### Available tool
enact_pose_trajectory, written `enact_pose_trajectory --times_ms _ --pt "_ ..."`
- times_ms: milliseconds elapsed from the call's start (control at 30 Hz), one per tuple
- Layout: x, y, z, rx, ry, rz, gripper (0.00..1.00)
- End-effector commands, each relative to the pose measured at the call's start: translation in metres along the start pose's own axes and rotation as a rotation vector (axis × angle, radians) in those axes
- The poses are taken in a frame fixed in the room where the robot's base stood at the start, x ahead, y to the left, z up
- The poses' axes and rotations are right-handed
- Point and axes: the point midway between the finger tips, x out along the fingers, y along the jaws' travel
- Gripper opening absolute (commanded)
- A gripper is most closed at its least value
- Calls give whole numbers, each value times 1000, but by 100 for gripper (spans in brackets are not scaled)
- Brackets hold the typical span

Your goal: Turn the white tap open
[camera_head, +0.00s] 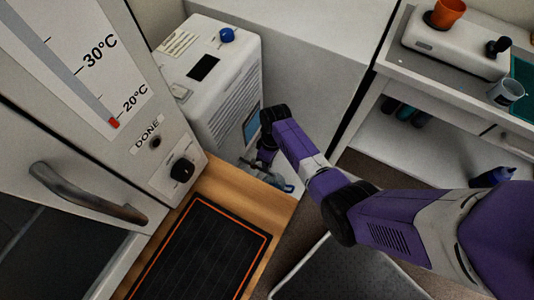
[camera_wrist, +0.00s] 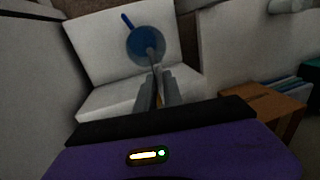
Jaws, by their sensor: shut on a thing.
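The white dispenser (camera_head: 222,75) has a blue knob on top, a dark display and a blue window low on its front. My gripper (camera_head: 262,161) is low beside that front. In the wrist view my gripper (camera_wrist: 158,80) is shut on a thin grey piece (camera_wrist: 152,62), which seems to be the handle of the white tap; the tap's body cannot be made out. Just beyond is a round blue thing (camera_wrist: 140,44) with a blue bar. In the head view a blue-handled vessel (camera_head: 286,187) stands below the gripper, partly hidden by it.
A cabinet with a temperature scale, a black dial (camera_head: 182,170) and a bar handle (camera_head: 85,195) stands at left. A black mat with an orange border (camera_head: 200,250) lies on the wooden top. At right a bench (camera_head: 415,75) holds an orange pot (camera_head: 447,13) and a grey mug (camera_head: 506,92).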

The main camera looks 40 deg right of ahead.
Motion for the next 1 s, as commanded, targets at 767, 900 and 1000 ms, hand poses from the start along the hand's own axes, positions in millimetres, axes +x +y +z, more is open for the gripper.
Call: enact_pose_trajectory --times_ms 767,900,1000 --pt "0 1 0 -7 -1 2 33" --pt "-4 1 0 -7 -1 2 33" --pt "-16 1 -1 -7 1 3 33"
